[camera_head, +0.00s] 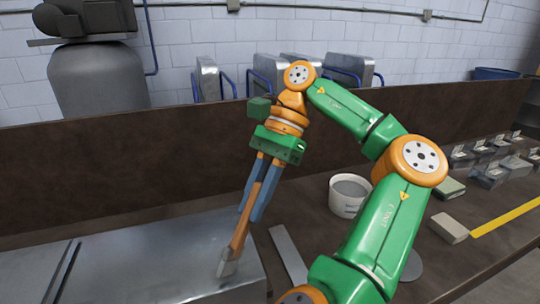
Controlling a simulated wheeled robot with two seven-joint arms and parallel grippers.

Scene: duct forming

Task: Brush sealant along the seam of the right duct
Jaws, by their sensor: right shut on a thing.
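My right gripper (252,208) is shut on the wooden handle of a brush (240,236). The brush points down, slightly tilted, with its grey bristle end low over the right part of the right duct (150,262). I cannot tell whether the bristles touch the metal. The right duct is a flat-topped grey sheet-metal piece at the lower left. Another metal duct (28,272) lies to its left, across a dark gap. I cannot clearly make out the seam or any sealant on it. A white tub (345,207) with grey contents stands right of the brush. My left gripper is out of view.
A flat metal strip (288,256) lies on the brown table between the duct and my right arm. Small blocks (449,228) and several metal pieces (490,174) sit at the right, by a yellow stripe (506,217). A brown upright board (120,175) runs behind the ducts.

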